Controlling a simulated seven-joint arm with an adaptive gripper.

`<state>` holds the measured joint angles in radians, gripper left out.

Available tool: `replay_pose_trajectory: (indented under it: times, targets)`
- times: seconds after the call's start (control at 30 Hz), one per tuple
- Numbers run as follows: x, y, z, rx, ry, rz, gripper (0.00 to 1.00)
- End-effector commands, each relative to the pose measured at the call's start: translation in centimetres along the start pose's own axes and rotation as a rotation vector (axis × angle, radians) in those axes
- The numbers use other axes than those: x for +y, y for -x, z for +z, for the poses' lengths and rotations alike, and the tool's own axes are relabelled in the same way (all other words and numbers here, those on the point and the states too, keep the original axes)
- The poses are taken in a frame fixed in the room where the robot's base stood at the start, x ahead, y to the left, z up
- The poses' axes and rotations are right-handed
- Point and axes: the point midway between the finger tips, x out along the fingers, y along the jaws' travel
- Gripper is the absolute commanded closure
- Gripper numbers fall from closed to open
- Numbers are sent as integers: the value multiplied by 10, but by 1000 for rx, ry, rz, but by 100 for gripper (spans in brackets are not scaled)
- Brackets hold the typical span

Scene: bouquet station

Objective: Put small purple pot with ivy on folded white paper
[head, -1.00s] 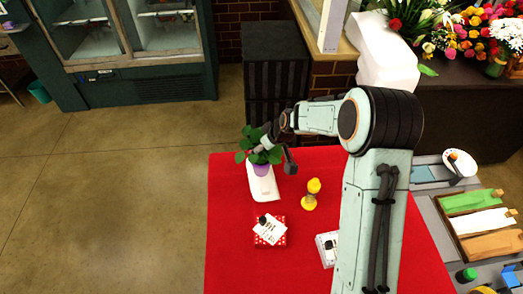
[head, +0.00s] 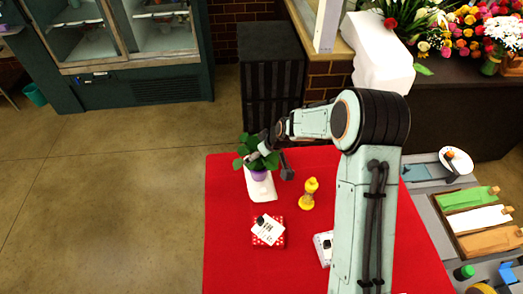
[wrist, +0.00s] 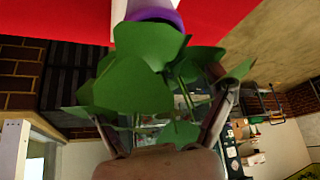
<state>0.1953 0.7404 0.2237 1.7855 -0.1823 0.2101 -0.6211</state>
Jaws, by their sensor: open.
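The small purple pot (head: 258,175) with green ivy (head: 245,150) stands on the folded white paper (head: 262,190) at the far left part of the red table. The pot looks upright. My gripper (head: 268,157) is at the ivy, just above the pot. In the wrist view the purple pot (wrist: 154,16) shows at the top edge with white paper (wrist: 119,12) beside it. The ivy leaves (wrist: 140,65) fill the space between my spread fingers, and the gripper is open. Whether the fingers touch the leaves I cannot tell.
On the red table (head: 225,220), a yellow bottle-like item (head: 308,193) stands right of the paper. A red dotted box (head: 268,232) with a card lies nearer, and a white item (head: 322,245) lies partly behind my arm. A tray of coloured rolls (head: 480,218) is at right.

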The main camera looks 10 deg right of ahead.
Motion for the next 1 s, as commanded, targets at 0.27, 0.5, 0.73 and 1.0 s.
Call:
replay_pose_trajectory:
  times: [0.27,0.5,0.73,1.0]
  targets:
    - [1,50,-2,4,1,5,18]
    - [1,101,-1,3,-1,5,18]
    - [0,120,0,0,-1,0,18]
    - [-44,171,30,-138,-83,12,18]
